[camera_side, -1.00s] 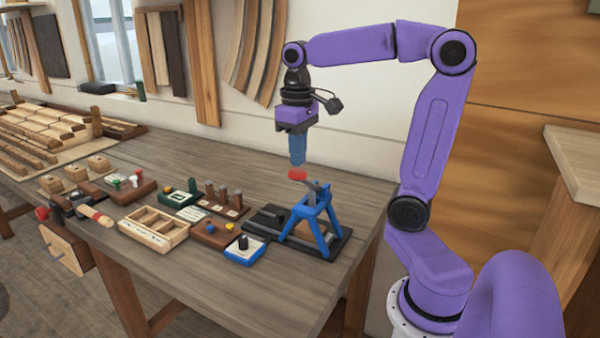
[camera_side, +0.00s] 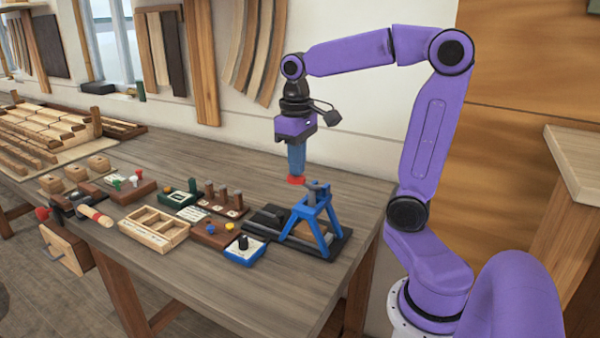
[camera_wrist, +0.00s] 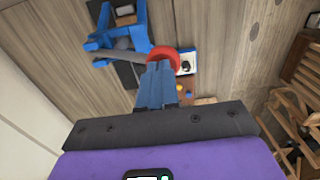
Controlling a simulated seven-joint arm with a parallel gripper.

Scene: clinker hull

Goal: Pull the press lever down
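The press has a blue A-shaped frame (camera_side: 316,222) on a dark base; its frame also shows in the wrist view (camera_wrist: 103,42). A grey lever arm (camera_wrist: 122,56) runs from the frame to a round red knob (camera_wrist: 163,52). In the side view the knob (camera_side: 295,180) sits left of the frame's top, at about its height. My gripper (camera_side: 297,172) points straight down, its blue fingers together, with the tips right on top of the knob and seemingly touching it. In the wrist view the fingertips (camera_wrist: 160,66) cover part of the knob. Nothing shows between the fingers.
A blue-edged box with a black knob (camera_side: 244,249) stands left of the press. An open wooden tray (camera_side: 153,229) and several small fixtures lie farther left. The bench (camera_side: 230,300) is clear in front, and its right edge is close to the press.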

